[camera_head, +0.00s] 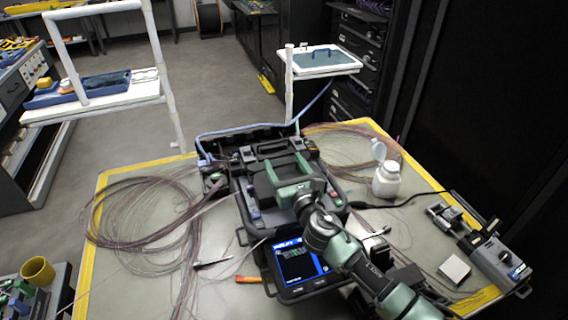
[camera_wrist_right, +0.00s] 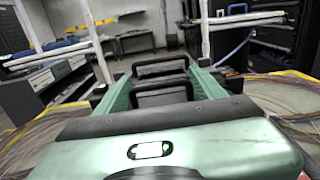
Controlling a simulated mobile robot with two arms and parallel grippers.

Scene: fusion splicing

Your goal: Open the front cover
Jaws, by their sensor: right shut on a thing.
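The fusion splicer (camera_head: 243,207) is a dark machine in the middle of the table, with a lit screen (camera_head: 297,262) at its near end. My right gripper (camera_head: 284,172) reaches over the splicer from the lower right. Its green fingers are closed around a black part on top, which looks like the front cover. In the right wrist view the fingers (camera_wrist_right: 162,80) stand on both sides of black bar-shaped parts (camera_wrist_right: 160,94). The gripper hides much of the cover, so I cannot tell how far it is raised. My left gripper is out of view.
Loose fibre coils (camera_head: 140,212) lie left of the splicer, and more lie behind it. A white bottle (camera_head: 386,181) with its lid up stands to the right. A grey device (camera_head: 492,254) sits at the right edge. A pen (camera_head: 212,263) and an orange tool (camera_head: 248,279) lie in front.

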